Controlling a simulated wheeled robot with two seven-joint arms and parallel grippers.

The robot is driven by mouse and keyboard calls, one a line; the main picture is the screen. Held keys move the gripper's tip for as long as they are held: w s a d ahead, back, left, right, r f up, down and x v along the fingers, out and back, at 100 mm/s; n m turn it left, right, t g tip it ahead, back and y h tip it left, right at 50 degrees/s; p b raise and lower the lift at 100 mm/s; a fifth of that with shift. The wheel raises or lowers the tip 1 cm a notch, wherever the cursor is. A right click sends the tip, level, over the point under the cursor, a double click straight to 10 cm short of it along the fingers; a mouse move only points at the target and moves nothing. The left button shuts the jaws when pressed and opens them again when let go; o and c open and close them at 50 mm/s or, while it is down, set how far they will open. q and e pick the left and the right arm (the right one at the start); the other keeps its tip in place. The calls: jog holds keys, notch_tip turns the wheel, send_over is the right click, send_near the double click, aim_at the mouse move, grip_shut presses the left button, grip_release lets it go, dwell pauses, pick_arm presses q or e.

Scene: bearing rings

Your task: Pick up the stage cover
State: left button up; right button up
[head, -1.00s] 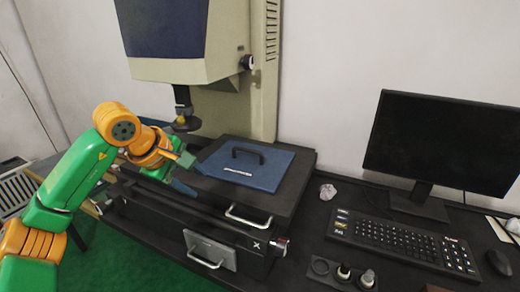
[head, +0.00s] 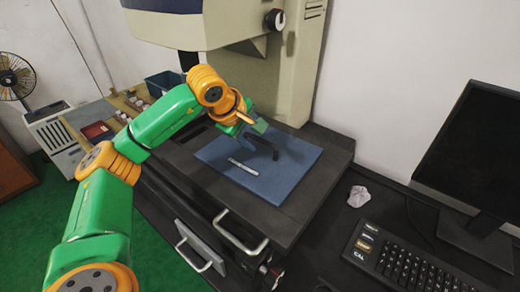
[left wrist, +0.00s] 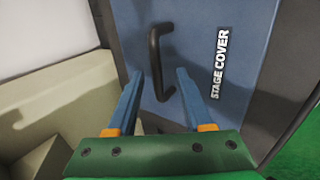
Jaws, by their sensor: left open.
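The stage cover (head: 285,180) is a flat blue plate with a white label and a black bar handle (head: 262,143). It lies on the black stage of the measuring machine. In the left wrist view the cover (left wrist: 200,30) fills the upper middle, with its "STAGE COVER" label upright at the right and its handle (left wrist: 157,60) in the middle.
The beige machine column (head: 290,70) rises just behind the cover. A monitor (head: 480,150), a keyboard (head: 400,260) and a crumpled paper ball (head: 358,199) are on the black table at right. Metal drawer handles (head: 240,235) stick out below the stage.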

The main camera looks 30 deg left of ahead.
pick_arm(q)
jog(key=shift+w+x, duration=0.2)
jog(key=shift+x, duration=0.85)
jog(key=shift+s+r, duration=0.2)
jog(key=shift+s, duration=0.05)
grip_shut()
